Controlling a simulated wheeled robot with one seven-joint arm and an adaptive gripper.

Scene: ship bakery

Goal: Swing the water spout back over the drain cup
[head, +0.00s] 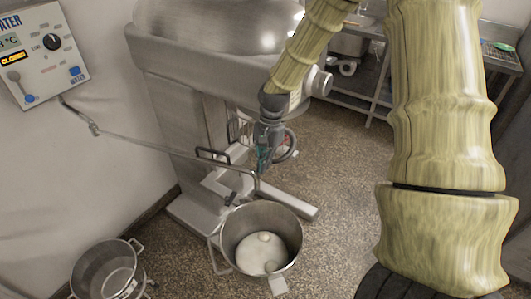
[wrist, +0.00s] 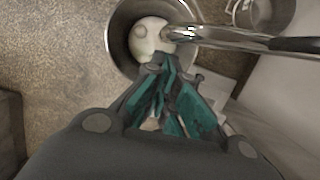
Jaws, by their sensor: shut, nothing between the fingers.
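The water spout (head: 150,142) is a thin metal pipe running from the wall panel to the right. Its bent end hangs over the large steel mixing bowl (head: 222,240), which holds pale contents. The drain cup seems to be the steel pot (head: 78,277) at the lower left, well apart from the spout's end. My gripper (head: 262,166) is shut and empty, close to the spout's outer end. In the wrist view, the fingertips (wrist: 168,72) are just short of the spout (wrist: 240,39); I cannot tell if they touch. The pot seems to show at the upper right (wrist: 290,18).
The white water panel (head: 45,65) on the left wall has a dial, levers and a display reading CLOSED. A big steel mixer (head: 165,75) stands behind the bowl, its base feet on the speckled floor. Steel shelving (head: 490,55) is at the back right.

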